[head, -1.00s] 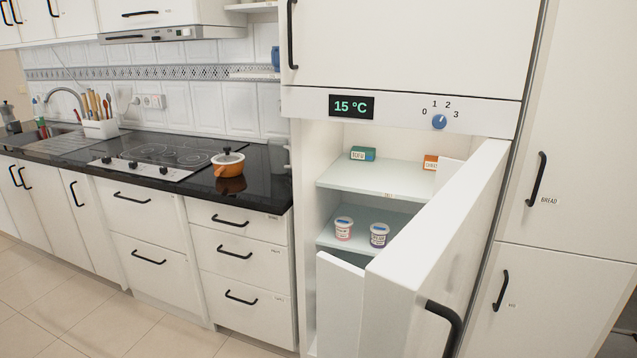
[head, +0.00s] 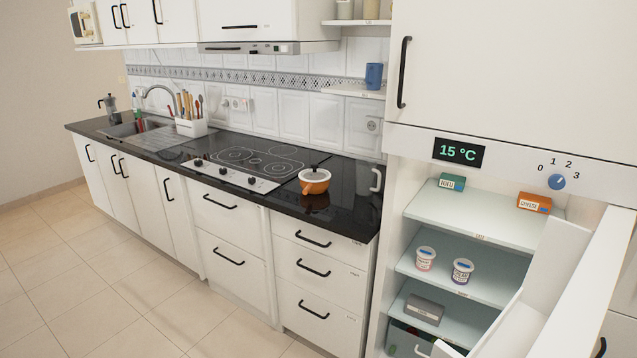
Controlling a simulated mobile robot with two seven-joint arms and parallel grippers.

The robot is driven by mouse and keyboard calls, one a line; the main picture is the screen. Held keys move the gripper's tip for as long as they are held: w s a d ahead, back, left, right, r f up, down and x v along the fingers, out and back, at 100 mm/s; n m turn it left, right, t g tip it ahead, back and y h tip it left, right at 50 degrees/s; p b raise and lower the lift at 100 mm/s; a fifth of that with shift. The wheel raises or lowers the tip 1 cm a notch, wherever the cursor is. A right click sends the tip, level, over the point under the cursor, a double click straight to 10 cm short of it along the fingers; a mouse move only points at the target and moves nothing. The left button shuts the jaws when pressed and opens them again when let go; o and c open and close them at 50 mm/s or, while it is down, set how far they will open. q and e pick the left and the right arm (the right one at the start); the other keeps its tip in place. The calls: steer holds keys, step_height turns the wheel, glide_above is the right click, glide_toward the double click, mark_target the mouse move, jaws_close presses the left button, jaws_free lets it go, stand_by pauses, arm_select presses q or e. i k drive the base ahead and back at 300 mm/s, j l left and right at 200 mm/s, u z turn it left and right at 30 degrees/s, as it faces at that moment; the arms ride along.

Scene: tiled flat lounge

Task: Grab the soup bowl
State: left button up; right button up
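I do not see a plain soup bowl that I can make out for sure. Neither of my grippers is in the head view.
The fridge door (head: 590,290) stands open at the right. Its shelves hold a tofu box (head: 451,182), a cheese box (head: 534,203), two tubs (head: 462,271) and a grey box (head: 424,309). The tiled floor at left is clear.

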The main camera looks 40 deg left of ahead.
mark_target(312, 188)
steer(key=j+z, duration=0.2)
steer(key=j, duration=0.5)
steer(key=j+u, duration=0.15)
steer(key=j, duration=0.2)
steer(key=i+j+u, duration=0.2)
steer(key=j, duration=0.15)
steer(key=j+u, duration=0.15)
steer(key=j, duration=0.25)
steer(key=i+j+u, duration=0.15)
steer(key=j, duration=0.2)
steer(key=i+j+u, duration=0.2)
steer(key=k+j, duration=0.1)
